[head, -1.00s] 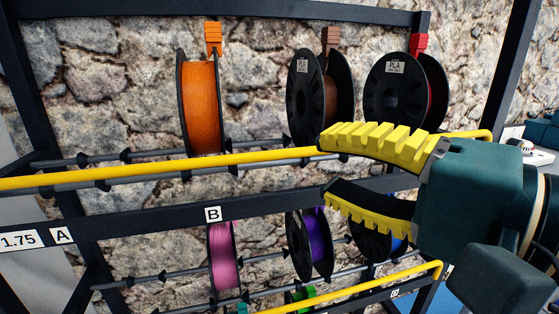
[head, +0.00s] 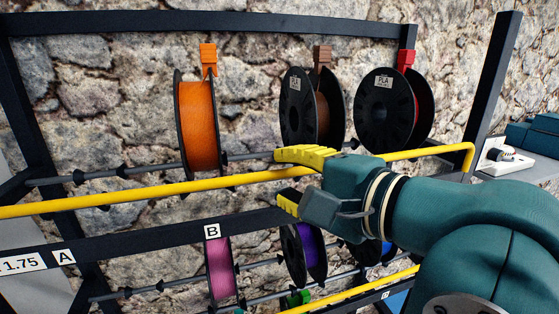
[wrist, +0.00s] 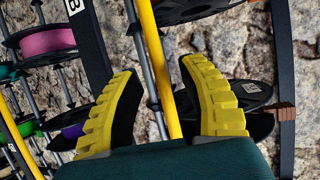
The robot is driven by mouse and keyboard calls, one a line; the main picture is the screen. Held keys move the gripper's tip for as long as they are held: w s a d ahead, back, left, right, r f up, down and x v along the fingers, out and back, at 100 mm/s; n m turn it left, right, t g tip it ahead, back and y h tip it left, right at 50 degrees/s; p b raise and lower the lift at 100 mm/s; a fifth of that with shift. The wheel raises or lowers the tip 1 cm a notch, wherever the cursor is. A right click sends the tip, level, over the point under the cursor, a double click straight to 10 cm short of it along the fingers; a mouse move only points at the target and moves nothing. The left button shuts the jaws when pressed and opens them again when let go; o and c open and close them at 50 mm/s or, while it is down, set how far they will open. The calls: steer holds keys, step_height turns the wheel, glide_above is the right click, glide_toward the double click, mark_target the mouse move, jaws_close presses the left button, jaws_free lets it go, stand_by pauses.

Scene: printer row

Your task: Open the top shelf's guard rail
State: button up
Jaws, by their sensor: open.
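The top shelf's yellow guard rail (head: 120,196) runs across the front of the upper spools, with its bent end at the right. In the wrist view the rail (wrist: 149,35) passes between my two yellow-padded fingers. My gripper (head: 282,180) is open, with one finger above the rail and one below it. In the wrist view, gaps show between the rail and both fingers of my gripper (wrist: 158,70). Behind the rail sit an orange spool (head: 200,125), a brown spool (head: 300,105) and a black-flanged red spool (head: 388,108).
A dark shelf beam (head: 140,240) with A and B labels lies below the rail. The lower shelf holds pink (head: 219,268) and purple (head: 308,248) spools. A lower yellow rail (head: 350,292) runs beneath my arm. A dark upright post (head: 490,90) stands at the right.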

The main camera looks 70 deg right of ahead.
steer(key=shift+x, duration=1)
jaws_close()
